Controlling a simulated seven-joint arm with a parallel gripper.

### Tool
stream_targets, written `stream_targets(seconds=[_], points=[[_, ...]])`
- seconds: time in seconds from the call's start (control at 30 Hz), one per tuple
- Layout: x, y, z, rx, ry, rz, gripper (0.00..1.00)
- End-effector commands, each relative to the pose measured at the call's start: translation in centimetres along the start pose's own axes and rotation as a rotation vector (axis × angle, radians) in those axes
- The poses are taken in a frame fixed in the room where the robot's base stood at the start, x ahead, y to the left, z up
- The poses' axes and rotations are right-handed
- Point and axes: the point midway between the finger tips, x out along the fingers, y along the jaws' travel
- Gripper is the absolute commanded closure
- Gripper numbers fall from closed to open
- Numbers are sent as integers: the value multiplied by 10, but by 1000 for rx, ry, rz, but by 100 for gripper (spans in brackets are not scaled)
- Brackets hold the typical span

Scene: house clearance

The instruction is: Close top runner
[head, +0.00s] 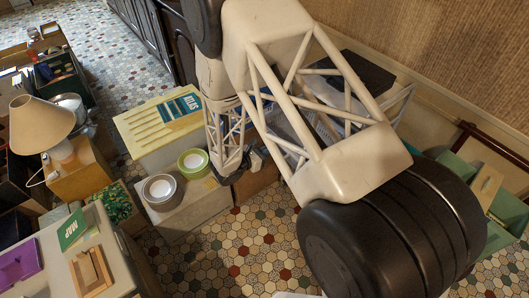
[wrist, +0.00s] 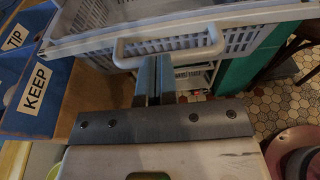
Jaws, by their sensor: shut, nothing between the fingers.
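The top runner appears as a pale grey slatted basket (wrist: 250,38) in the wrist view, with a light rim across its front and a looped handle (wrist: 170,43). How far it stands out cannot be told. My gripper (wrist: 153,62) is shut and empty, its fingertips at the lower edge of the handle; whether they touch it cannot be told. In the head view, parts of the basket (head: 284,122) show behind the open truss of my arm, which hides most of it. My fingertips are not clear there.
A blue box (wrist: 62,75) labelled TIP and KEEP stands left of the gripper. A green box (wrist: 237,72) is at right. In the head view, a cabinet with bowls (head: 190,208) stands left of my arm, and a lamp (head: 40,125) farther left. Tiled floor (head: 240,250) is open between.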

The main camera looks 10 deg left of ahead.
Motion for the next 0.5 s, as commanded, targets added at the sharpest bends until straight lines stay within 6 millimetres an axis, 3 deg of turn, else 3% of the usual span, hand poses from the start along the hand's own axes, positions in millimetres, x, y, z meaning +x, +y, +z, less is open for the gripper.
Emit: stream_targets(seconds=[0.27, 0.5], points=[[2, 0, 0, 0, 0, 0, 100], [23, 0, 4, 0, 0, -2, 100]])
